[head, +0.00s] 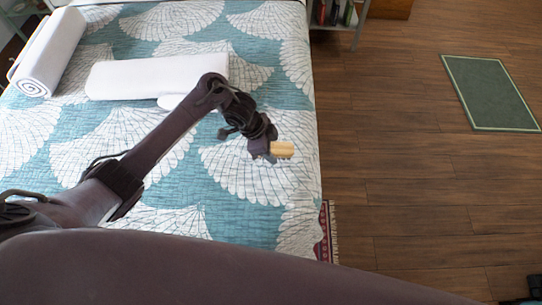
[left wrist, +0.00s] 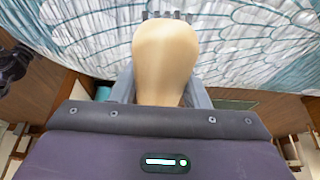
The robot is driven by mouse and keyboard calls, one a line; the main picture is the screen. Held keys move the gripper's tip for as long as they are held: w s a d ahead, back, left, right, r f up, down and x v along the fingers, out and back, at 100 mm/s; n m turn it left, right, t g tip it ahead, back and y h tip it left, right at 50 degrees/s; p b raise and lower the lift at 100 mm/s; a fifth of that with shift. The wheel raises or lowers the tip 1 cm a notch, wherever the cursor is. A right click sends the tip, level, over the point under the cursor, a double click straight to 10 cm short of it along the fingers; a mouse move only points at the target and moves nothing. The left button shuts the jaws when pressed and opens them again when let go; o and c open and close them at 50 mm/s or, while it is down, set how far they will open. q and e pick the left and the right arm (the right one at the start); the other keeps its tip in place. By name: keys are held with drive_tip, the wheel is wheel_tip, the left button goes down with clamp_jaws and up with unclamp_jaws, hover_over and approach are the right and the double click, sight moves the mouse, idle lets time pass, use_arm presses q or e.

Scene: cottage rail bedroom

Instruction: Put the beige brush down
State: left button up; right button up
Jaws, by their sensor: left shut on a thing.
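The beige brush (head: 283,149) is in my left gripper (head: 262,150), above the right part of the bed in the head view. In the left wrist view the brush (left wrist: 164,62) is a smooth, rounded beige shape between the two fingers of the left gripper (left wrist: 165,95), which is shut on it. A dark comb-like edge shows at its far end. The patterned quilt (left wrist: 230,45) lies beyond the brush; I cannot tell how large the gap is. My right gripper is not clearly in view.
The bed (head: 250,218) has a teal and white fan quilt. A rolled white towel (head: 52,50) and a white folded bundle (head: 155,76) lie on it, toward the back. The wooden floor (head: 410,180) at right is mostly clear, with a green mat (head: 490,92). A shelf (head: 340,20) stands at the back.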

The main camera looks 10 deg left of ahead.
use_arm(q)
wheel_tip(320, 180, down, 4)
drive_tip(key=shift+r, duration=0.1)
drive_tip(key=shift+b, duration=0.3)
